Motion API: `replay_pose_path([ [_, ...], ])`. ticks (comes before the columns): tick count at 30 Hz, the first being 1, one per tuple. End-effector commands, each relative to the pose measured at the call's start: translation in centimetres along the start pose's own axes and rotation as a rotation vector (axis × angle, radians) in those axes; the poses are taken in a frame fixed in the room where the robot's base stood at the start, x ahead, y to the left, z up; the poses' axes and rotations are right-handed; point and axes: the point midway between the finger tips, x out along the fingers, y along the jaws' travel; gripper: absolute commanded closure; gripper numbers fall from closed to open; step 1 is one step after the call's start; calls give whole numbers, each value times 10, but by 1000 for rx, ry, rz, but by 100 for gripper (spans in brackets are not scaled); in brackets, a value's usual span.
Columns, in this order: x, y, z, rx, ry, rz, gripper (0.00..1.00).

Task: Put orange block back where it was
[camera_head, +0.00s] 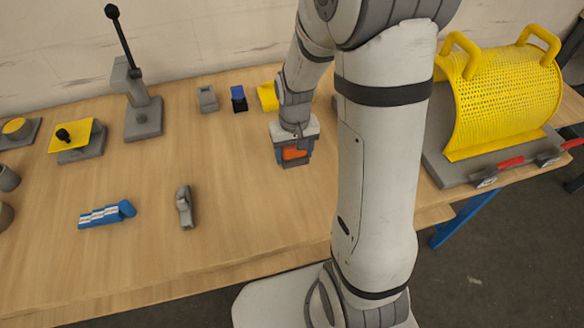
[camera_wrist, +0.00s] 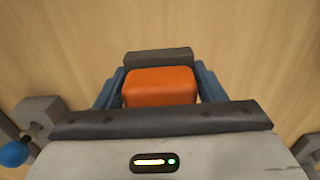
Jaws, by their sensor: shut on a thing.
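The orange block (camera_wrist: 160,86) sits between the two blue-grey fingers of my gripper (camera_wrist: 160,90) in the wrist view, and the fingers are shut on it. In the head view my gripper (camera_head: 295,157) points down over the middle of the wooden table, and the front of the orange block (camera_head: 293,153) shows between its fingers. A dark grey piece (camera_wrist: 158,57) shows just beyond the block in the wrist view. I cannot tell whether the block touches the table.
Behind my gripper stand a grey holder (camera_head: 208,99), a holder with a blue block (camera_head: 239,98) and a yellow holder (camera_head: 267,96). A yellow perforated guard (camera_head: 505,95) is at the right. A lever (camera_head: 142,110) stands back left. A blue tool (camera_head: 106,214) and grey clamp (camera_head: 184,207) lie in front.

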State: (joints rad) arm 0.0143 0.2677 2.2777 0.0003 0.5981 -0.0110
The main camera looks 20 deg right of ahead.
Motion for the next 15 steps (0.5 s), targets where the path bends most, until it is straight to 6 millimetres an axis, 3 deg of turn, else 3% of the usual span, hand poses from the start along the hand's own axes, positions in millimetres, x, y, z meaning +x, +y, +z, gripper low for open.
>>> replay_pose_path([
  [12,50,0,0,-1,-1,0,58],
  [15,54,-1,0,-1,1,0,58],
])
